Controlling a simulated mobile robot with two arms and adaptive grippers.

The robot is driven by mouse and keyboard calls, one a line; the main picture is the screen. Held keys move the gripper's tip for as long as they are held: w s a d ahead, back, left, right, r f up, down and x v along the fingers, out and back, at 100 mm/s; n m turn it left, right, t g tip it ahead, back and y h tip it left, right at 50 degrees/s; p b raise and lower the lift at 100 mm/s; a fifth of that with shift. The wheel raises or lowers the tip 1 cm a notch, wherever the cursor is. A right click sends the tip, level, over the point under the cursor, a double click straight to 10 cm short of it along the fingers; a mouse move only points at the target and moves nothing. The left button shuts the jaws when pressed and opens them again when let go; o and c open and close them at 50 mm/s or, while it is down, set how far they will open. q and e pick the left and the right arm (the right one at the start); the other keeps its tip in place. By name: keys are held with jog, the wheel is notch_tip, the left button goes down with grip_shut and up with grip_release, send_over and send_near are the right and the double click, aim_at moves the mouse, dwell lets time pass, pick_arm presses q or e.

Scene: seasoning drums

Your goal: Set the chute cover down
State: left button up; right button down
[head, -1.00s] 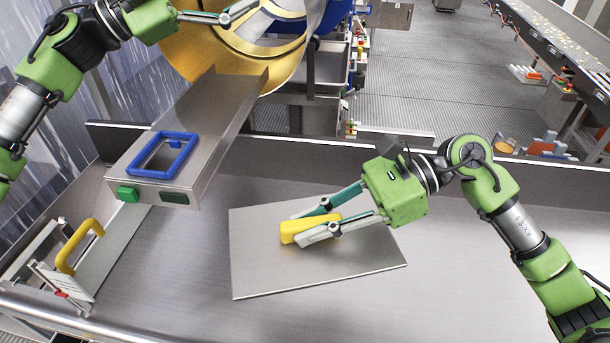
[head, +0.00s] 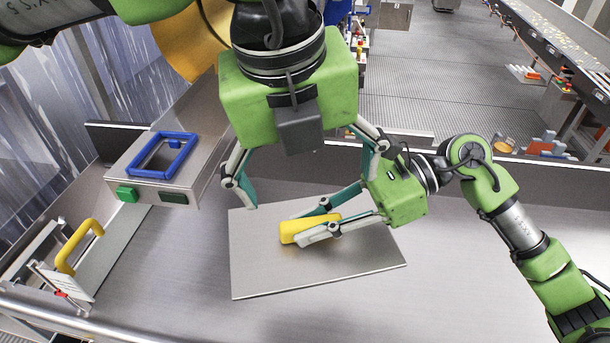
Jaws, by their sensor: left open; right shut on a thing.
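The chute cover (head: 260,270) is a flat grey metal plate with a yellow handle (head: 294,227) on top. It is level, over or on the steel work surface; I cannot tell whether it touches it. My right gripper (head: 309,223) is shut on the yellow handle, its fingers coming in from the right. My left gripper (head: 308,190) is open and empty, above the plate's far side, fingers spread and pointing down. Its body hides part of the drum behind.
A metal chute (head: 192,160) with a blue frame (head: 162,155) and a green button (head: 127,194) stands at left. Left of it is a panel with another yellow handle (head: 78,247). A golden drum (head: 187,45) is behind. The steel surface (head: 440,270) is clear around the plate.

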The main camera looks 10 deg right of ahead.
aim_at(312, 221)
jog(key=shift+w+a, duration=0.1)
pick_arm(q)
jog(key=x, duration=0.8)
jog(key=a+x, duration=0.1)
jog(key=x, duration=0.3)
jog(key=shift+w, duration=0.35)
jog(key=c, duration=1.5)
jog(key=shift+c, duration=0.3)
pick_arm(e)
jog(key=c, duration=1.8)
grip_release()
jog(key=shift+c, duration=0.2)
